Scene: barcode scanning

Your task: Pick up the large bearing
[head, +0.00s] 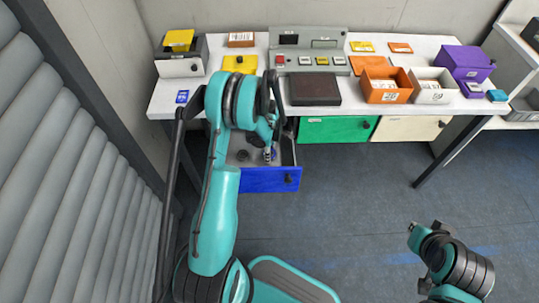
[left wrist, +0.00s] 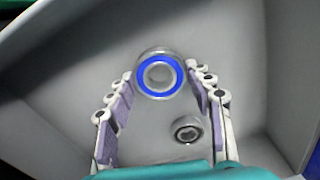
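The large bearing (left wrist: 160,75), a metal ring with a bright blue band, lies on the grey floor of an open drawer in the left wrist view. A smaller grey bearing (left wrist: 187,129) lies nearer, between the fingers. My left gripper (left wrist: 160,73) is open, with its fingertips on either side of the large bearing; contact cannot be told. In the head view my left gripper (head: 268,153) reaches down into the blue-fronted drawer (head: 270,180), and the large bearing is hard to make out there. My right arm shows at the lower right; its gripper is not seen.
The drawer's grey walls surround the left gripper. Above is a white table (head: 180,92) with a control panel (head: 309,62), an orange box (head: 386,95), a white box (head: 431,97) and a purple box (head: 464,62). A green drawer (head: 336,130) beside the open one is shut.

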